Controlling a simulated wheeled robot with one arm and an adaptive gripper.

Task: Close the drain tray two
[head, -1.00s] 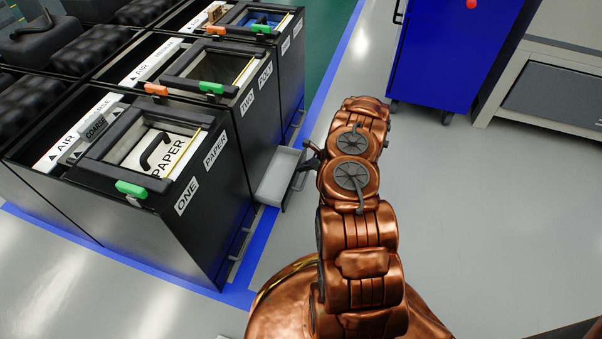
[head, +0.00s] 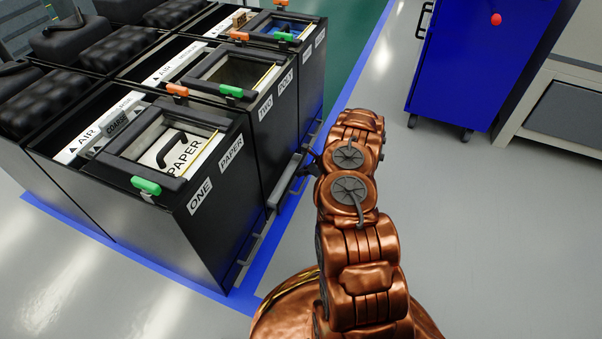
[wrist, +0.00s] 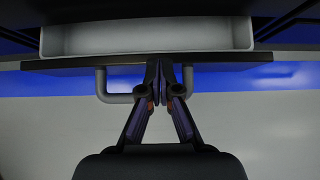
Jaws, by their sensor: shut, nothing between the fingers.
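Drain tray two (head: 285,183) is low on the front of cabinet two (head: 284,120). In the wrist view, a strip of the tray's pale interior (wrist: 145,38) shows between the dark cabinet above and the tray's dark front panel (wrist: 225,60), so it stands partly out. Its grey bar handle (wrist: 116,98) is on the near side of that panel. My gripper (wrist: 168,68) is shut and empty, its fingertips at the middle of the front panel, within the handle's span; contact is hard to tell. In the head view my gripper (head: 308,158) is partly hidden by my arm.
Cabinet one (head: 205,215), with a green latch and PAPER lid, stands nearer, its low handle sticking out. A blue line (head: 270,255) runs along the cabinet fronts. A blue cart (head: 470,70) stands at the back right. The grey floor on the right is clear.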

